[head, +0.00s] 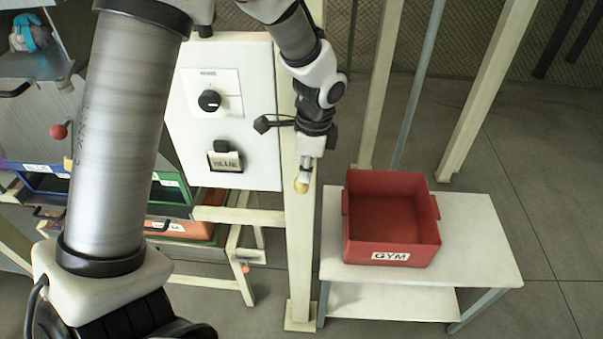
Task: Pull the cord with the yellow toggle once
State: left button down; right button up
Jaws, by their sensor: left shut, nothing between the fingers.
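The yellow toggle (301,187) shows in the head view as a small rounded knob in front of a cream upright post. My left gripper (305,172) points down directly above it, with its fingertips at or very near the toggle's top. The fingers look shut with nothing held between them. I cannot tell whether they touch the toggle. The cord is not clearly visible; the gripper and arm cover the area above the toggle. My right gripper is not in view.
A white panel (262,115) with a black dial (209,100) and a "BLUE" label stands left of the gripper. A red bin (391,220) marked "GYM" sits on a white table (480,270) to the right. Cream posts stand behind. A red knob (59,132) is at far left.

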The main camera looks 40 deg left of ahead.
pick_arm(q)
jog(key=shift+f, duration=0.85)
jog(key=shift+w+r, duration=0.1)
jog(key=shift+r, duration=0.1)
jog(key=w+d+r+p, duration=0.2)
jog(key=d+r, duration=0.1)
jog(key=r, duration=0.9)
jog(key=shift+d+r, duration=0.35)
jog(key=shift+d, duration=0.05)
